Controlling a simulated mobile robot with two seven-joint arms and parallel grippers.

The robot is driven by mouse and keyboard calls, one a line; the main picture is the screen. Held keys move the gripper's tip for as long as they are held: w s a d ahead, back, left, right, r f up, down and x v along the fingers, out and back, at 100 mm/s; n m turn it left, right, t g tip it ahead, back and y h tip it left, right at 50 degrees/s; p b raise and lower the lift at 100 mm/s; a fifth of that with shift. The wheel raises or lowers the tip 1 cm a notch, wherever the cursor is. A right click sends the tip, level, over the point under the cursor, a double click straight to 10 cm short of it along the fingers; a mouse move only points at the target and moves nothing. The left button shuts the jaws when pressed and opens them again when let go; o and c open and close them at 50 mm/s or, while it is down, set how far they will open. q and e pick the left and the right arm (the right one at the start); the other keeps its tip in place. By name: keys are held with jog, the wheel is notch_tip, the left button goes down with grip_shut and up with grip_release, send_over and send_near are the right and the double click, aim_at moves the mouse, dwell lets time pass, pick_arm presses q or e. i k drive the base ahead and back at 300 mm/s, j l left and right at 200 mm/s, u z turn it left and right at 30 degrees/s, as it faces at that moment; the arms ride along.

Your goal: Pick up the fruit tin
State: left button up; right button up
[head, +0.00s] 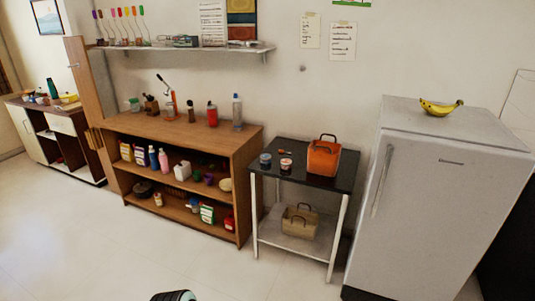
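I cannot tell for certain which thing is the fruit tin. On the small black-topped table stand a short dark blue can (265,160) at the left corner and a small pale and red pot or tin (287,165) beside it. A small light can (158,200) stands on the lowest shelf of the wooden unit. Labels are too small to read. Neither gripper shows a fingertip in the head view. A dark rounded piece with a teal rim at the bottom edge looks like part of my own body.
An orange basket (323,159) stands on the black table (300,180), with a beige basket (300,221) below. The wooden shelf unit (230,140) holds several bottles and boxes. A fridge (440,200) with bananas (441,107) stands right. The floor (90,240) in front is clear.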

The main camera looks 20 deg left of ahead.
aim_at(286, 164)
jog(key=i+j+u, duration=0.1)
jog(key=i+j, duration=0.2)
jog(key=i+j+u, duration=0.1)
jog(key=i+j, duration=0.15)
jog(key=i, duration=0.3)
jog(key=i+j+u, duration=0.1)
jog(key=i, duration=0.3)
jog(key=i+j+u, duration=0.1)
jog(key=i+j, duration=0.2)
jog(key=i, duration=0.15)
jog(key=i+j+z, duration=0.1)
jog(key=j, duration=0.3)
jog(key=i+j+z, duration=0.15)
jog(key=j, duration=0.3)
jog(key=j+z, duration=0.1)
jog(key=j, duration=0.35)
